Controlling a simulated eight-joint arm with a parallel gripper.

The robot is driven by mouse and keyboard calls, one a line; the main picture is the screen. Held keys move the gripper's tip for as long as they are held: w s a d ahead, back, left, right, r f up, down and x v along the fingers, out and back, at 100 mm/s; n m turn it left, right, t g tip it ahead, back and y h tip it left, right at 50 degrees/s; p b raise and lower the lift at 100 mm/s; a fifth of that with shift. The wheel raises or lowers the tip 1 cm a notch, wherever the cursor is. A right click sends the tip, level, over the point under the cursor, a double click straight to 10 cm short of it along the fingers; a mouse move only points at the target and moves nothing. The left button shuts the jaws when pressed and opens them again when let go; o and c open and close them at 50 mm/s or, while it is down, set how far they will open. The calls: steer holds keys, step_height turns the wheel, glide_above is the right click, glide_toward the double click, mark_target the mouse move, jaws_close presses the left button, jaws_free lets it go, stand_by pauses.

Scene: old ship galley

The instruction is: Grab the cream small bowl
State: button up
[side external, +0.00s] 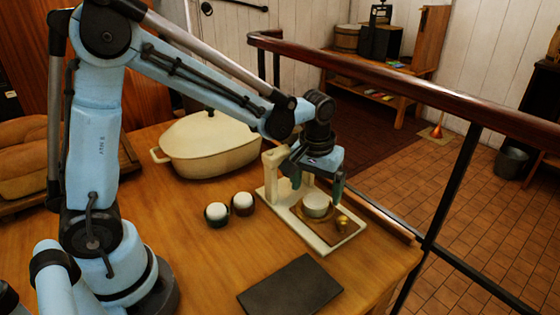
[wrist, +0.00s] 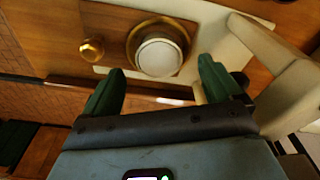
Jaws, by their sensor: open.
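In the wrist view the bowl (wrist: 159,57) shows from above, on the dark gold-rimmed plate (wrist: 133,33). My gripper (side external: 318,187) is open and empty, just above and around the bowl's side of the stand. In the wrist view its two green fingers (wrist: 160,87) are spread, with the bowl just beyond the tips and between them. I cannot tell the exact height gap.
A small brass object (side external: 342,223) is beside the plate. The stand's upright (side external: 270,172) is close to my gripper. Two dark cups with pale tops (side external: 217,213) (side external: 243,202), a cream casserole (side external: 208,145) and a dark slab (side external: 290,287) are on the table. A railing (side external: 400,85) runs past the table's edge.

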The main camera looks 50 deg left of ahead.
mark_target(316, 199)
steer(key=shift+w+f, duration=0.2)
steer(key=shift+f, duration=1.4)
steer(key=c, duration=1.3)
steer(key=shift+o, duration=0.2)
steer(key=shift+r, duration=0.1)
